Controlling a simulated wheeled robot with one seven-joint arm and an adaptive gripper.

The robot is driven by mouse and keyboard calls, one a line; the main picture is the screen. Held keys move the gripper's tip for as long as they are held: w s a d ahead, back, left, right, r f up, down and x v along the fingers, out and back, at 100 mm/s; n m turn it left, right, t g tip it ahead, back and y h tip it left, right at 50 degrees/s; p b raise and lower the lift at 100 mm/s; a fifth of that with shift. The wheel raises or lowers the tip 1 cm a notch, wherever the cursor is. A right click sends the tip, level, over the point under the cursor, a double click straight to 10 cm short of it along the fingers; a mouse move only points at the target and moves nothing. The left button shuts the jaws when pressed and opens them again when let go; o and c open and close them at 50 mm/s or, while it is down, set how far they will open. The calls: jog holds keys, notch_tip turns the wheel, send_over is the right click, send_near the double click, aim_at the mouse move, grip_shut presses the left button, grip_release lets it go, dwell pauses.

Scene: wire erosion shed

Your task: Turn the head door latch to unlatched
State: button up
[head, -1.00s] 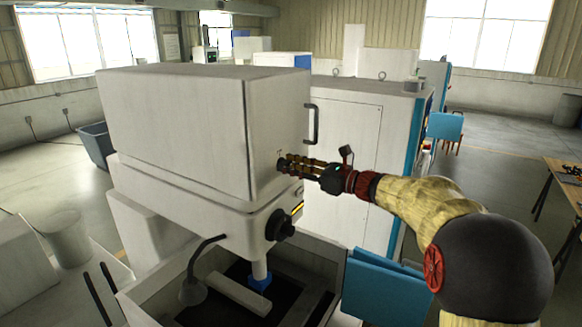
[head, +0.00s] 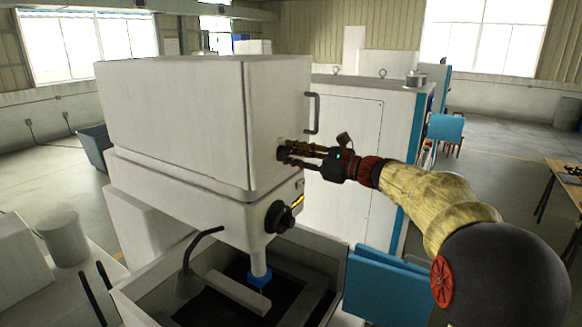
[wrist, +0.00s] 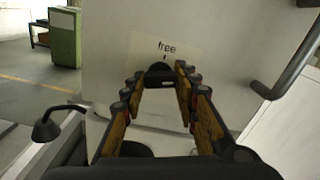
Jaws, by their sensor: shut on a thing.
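The head door latch is a small dark knob (head: 280,153) on the side face of the white machine head (head: 175,120). My gripper (head: 285,152) reaches it from the right, with its fingertips at the knob. In the wrist view the dark latch (wrist: 160,70) sits between the two fingertips (wrist: 160,76), which are shut on its sides. A pale label (wrist: 166,48) reading "free", with a small mark under it, is just above the latch. The fingers hide part of the latch, so I cannot tell its exact angle.
A dark door handle (head: 313,113) stands out above and right of the latch; it also shows in the wrist view (wrist: 290,75). A black dial (head: 279,219) is below. A bent lamp (head: 190,275) and open work tank (head: 325,262) lie lower. A white cabinet (head: 345,150) stands behind my arm.

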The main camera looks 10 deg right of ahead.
jog(key=n+b, duration=0.3)
jog(key=b, duration=0.2)
jog(key=n+b, duration=0.4)
jog(key=b, duration=0.1)
jog(key=n+b, duration=0.4)
jog(key=b, duration=0.1)
jog(key=shift+f, duration=0.3)
jog(key=n+b, duration=0.3)
jog(key=shift+r+n, duration=0.15)
jog(key=shift+n, duration=0.15)
jog(key=o, duration=1)
jog(key=shift+r, duration=0.1)
jog(key=shift+o, duration=0.6)
jog(key=v, duration=1.2)
